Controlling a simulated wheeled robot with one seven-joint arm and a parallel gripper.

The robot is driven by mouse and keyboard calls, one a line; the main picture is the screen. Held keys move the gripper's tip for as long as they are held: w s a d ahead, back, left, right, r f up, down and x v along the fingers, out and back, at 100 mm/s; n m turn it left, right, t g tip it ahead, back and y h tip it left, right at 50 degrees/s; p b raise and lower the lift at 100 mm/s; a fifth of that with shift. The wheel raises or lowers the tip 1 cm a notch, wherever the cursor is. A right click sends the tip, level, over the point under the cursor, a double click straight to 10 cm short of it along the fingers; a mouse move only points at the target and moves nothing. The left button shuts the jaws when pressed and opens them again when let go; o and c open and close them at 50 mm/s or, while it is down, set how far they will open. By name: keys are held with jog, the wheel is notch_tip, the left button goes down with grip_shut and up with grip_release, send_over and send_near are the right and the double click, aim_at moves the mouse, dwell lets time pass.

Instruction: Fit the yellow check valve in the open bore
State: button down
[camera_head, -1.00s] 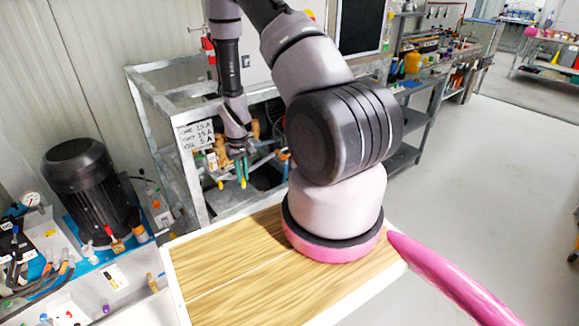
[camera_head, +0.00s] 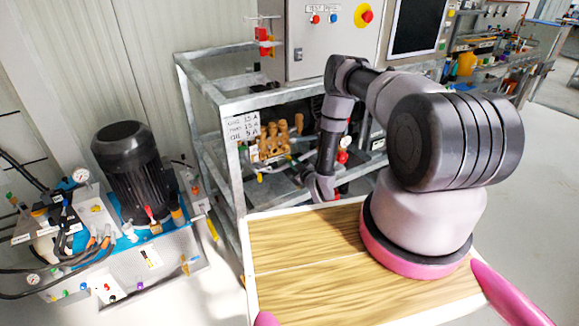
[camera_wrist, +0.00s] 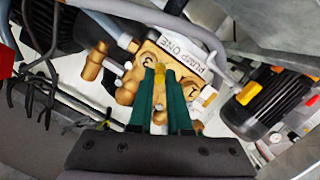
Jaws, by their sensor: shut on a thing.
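My gripper (camera_wrist: 161,84) is shut on the yellow check valve (camera_wrist: 160,71), which shows between its two green fingers in the wrist view. Behind the fingertips is the brass pump block (camera_wrist: 173,50), labelled "PUMP ONE", with the numbers 3 and 1 on either side of the fingers. The fingers and valve cover the middle of the block, and I cannot make out the open bore or whether the valve touches the block. In the head view a brass pump (camera_head: 272,144) with several upright caps sits inside the grey frame; my gripper is hidden there.
The galvanised frame (camera_head: 212,88) surrounds the pump, with a handwritten sign (camera_head: 242,127) on its corner. A black motor (camera_head: 134,170) stands at left. In the wrist view, a grey pipe (camera_wrist: 99,20) and another black motor (camera_wrist: 268,100) lie close to the block.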

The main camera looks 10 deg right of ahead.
jog(key=shift+s+a+r+n+t+y, duration=0.2)
jog(key=shift+s+a+n+t+y, duration=0.35)
jog(key=shift+s+a+y, duration=0.5)
jog(key=shift+f, duration=0.1)
jog(key=shift+x, duration=2.5)
jog(key=shift+x, duration=1.85)
dwell(0.4)
jog(key=c, duration=0.8)
grip_release()
